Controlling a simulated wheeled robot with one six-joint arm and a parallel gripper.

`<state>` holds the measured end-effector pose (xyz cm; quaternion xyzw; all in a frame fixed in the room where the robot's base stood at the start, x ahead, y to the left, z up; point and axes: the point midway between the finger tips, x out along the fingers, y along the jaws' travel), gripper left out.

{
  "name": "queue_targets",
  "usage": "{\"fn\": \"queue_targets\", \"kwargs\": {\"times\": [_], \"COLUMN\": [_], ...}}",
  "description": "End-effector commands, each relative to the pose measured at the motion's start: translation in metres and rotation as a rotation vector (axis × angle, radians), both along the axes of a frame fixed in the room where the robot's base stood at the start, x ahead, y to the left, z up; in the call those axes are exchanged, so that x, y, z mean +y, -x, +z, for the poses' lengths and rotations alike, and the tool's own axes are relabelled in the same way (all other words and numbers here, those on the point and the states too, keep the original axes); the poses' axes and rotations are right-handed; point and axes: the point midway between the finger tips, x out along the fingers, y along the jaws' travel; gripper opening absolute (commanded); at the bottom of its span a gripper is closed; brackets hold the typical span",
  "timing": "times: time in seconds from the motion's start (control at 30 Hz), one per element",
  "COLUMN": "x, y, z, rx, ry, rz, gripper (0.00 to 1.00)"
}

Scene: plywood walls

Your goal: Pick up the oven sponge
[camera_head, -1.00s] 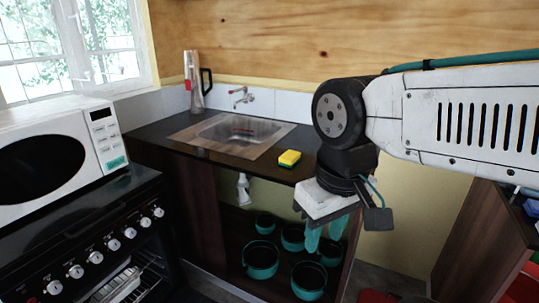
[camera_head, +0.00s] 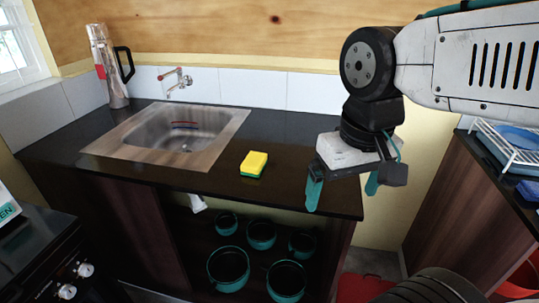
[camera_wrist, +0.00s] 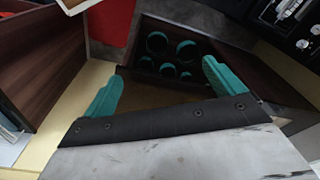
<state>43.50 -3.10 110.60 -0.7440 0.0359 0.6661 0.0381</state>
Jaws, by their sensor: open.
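A yellow sponge with a green underside (camera_head: 254,163) lies on the dark countertop (camera_head: 290,150), just right of the sink. My gripper (camera_head: 342,190) points down at the right end of the counter, to the right of the sponge and apart from it. Its two teal fingers are spread wide with nothing between them. In the wrist view my gripper (camera_wrist: 160,88) also shows open and empty. I cannot make out the sponge in the wrist view.
A metal sink (camera_head: 180,132) with a tap (camera_head: 175,79) is set in the counter. A tall silver flask (camera_head: 108,66) stands at the back left. Several teal pots (camera_head: 228,268) sit on the shelf below. A dish rack (camera_head: 512,143) is at the right. The counter around the sponge is clear.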

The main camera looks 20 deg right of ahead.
Motion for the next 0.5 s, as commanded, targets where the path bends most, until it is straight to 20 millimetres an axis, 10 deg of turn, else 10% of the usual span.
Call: {"fn": "queue_targets", "kwargs": {"times": [0.27,0.5], "x": [0.005,0.013], "y": [-0.112,-0.23], "z": [0.017,-0.008], "rx": [0.04,0.063], "ry": [-0.059,-0.098], "rz": [-0.64,-1.306], "gripper": [1.0,1.0]}}
